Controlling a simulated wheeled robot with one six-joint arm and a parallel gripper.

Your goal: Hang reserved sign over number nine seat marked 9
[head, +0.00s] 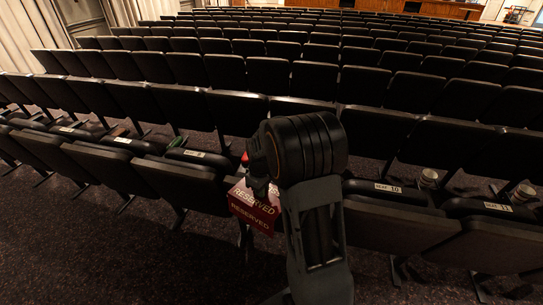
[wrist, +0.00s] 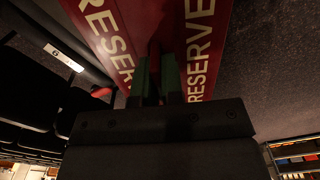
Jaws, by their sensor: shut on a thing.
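The red reserved sign (head: 253,212) has two panels with pale lettering and hangs in front of the near seat row, just left of my arm in the head view. My gripper (wrist: 155,72) is shut on the sign (wrist: 106,32) at the fold between its panels. In the wrist view, a white seat label (wrist: 63,57) lies left of the sign; its digit looks like an upside-down 9. In the head view my arm hides the seat between the seat 10 label (head: 388,188) and the label to the left (head: 194,153). I cannot tell whether the sign touches a seat.
Rows of black folding seats fill the hall behind. A seat 11 label (head: 497,207) and cups (head: 428,178) are to the right. A small red object (head: 246,158) is beside my wrist, and a green item (head: 175,142) is on the left. Carpet in front is clear.

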